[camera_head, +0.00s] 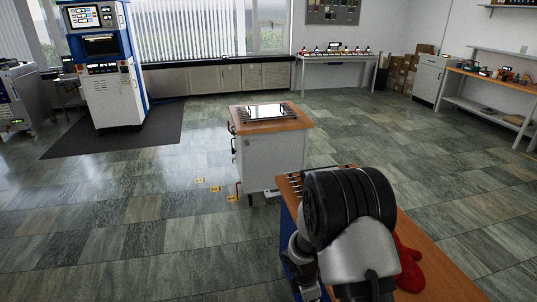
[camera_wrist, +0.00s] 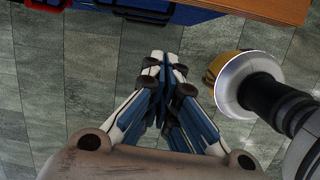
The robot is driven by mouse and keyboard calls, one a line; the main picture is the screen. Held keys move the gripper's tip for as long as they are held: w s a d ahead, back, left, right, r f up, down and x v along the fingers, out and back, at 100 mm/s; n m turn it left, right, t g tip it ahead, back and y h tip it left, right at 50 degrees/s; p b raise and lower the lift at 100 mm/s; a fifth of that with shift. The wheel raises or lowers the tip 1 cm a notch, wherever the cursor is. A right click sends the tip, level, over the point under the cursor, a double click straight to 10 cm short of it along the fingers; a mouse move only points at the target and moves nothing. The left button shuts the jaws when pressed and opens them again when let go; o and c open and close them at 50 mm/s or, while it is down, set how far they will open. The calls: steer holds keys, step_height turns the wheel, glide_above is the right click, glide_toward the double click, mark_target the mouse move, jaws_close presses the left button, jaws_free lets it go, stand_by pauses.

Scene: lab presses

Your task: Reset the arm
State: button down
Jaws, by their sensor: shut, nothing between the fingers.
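My arm (camera_head: 350,215) shows in the head view at the lower right, folded in front of a wooden-topped bench. My gripper (camera_wrist: 165,60) shows in the wrist view, its blue and white fingers brought together at the tips with nothing between them. It points down over the tiled floor, beside the edge of a wooden-topped blue bench (camera_wrist: 270,8). The gripper's fingers cannot be made out in the head view.
The wooden bench (camera_head: 445,270) lies close to my arm, with a red glove-like item (camera_head: 408,268) on it. A white cabinet with a wooden top (camera_head: 270,160) stands ahead. A tall white and blue machine (camera_head: 105,70) stands back left. Open floor (camera_head: 120,240) lies left.

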steer(key=s+d+r+m+t, duration=0.1)
steer(key=s+r+m, duration=0.2)
steer(key=r, duration=0.5)
steer(key=s+d+r+m, duration=0.15)
steer(key=r+m, duration=0.25)
steer(key=r, duration=0.5)
steer(key=s+r+m+t, duration=0.1)
steer(key=s+r+m, duration=0.2)
steer(key=r, duration=0.5)
steer(key=s+a+r+m+y, duration=0.1)
steer(key=s+r+m, duration=0.3)
steer(key=s, duration=0.5)
steer(key=s+a+r+m+t+y, duration=0.1)
steer(key=s+r+m, duration=0.4)
steer(key=s, duration=0.4)
steer(key=shift+a+r+m+t, duration=0.2)
steer(key=shift+a+m+t, duration=0.1)
steer(key=shift+m, duration=0.1)
